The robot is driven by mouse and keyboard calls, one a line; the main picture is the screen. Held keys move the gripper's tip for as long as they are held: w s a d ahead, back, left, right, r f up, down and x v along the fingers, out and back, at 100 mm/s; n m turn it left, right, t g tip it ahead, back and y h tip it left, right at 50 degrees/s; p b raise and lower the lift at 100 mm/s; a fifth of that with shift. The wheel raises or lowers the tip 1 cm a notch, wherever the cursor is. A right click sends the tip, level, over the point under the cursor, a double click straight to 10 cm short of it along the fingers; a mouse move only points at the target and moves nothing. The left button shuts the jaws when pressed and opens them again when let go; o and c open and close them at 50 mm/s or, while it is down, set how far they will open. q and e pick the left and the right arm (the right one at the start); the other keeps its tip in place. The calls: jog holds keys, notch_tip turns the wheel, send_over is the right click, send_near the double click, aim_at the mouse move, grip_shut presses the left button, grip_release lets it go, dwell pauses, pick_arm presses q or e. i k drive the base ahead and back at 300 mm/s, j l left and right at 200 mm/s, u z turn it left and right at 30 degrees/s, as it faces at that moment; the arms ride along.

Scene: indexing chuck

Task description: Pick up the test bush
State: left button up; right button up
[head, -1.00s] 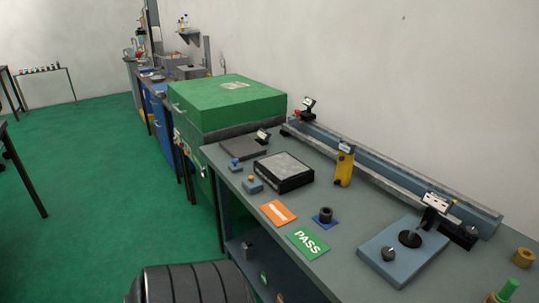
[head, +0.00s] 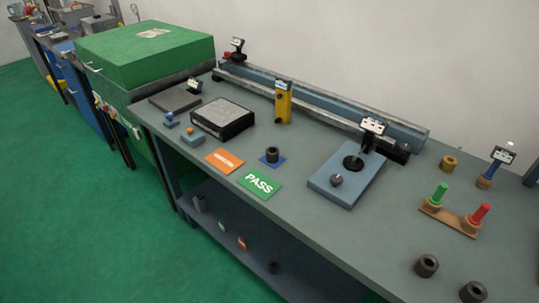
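Several bushes stand on the grey bench, and I cannot tell for sure which is the test bush. A brass-coloured bush (head: 449,163) stands towards the back right. Two dark bushes, one (head: 427,265) and another (head: 473,292), stand at the front right. Neither of my grippers is in view.
A blue-grey fixture plate (head: 325,184) with a dark disc and knob lies right of the pad. A green PASS card (head: 260,184) and an orange card (head: 224,161) lie to the left. A wooden stand (head: 436,213) holds green- and red-handled tools. A long rail (head: 330,112) runs along the back.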

aim_at(272, 155)
jog(key=i+j+z, duration=0.1)
jog(key=z, duration=0.25)
jog(key=i+j+z, duration=0.3)
jog(key=k+l, duration=0.05)
jog(key=l, duration=0.05)
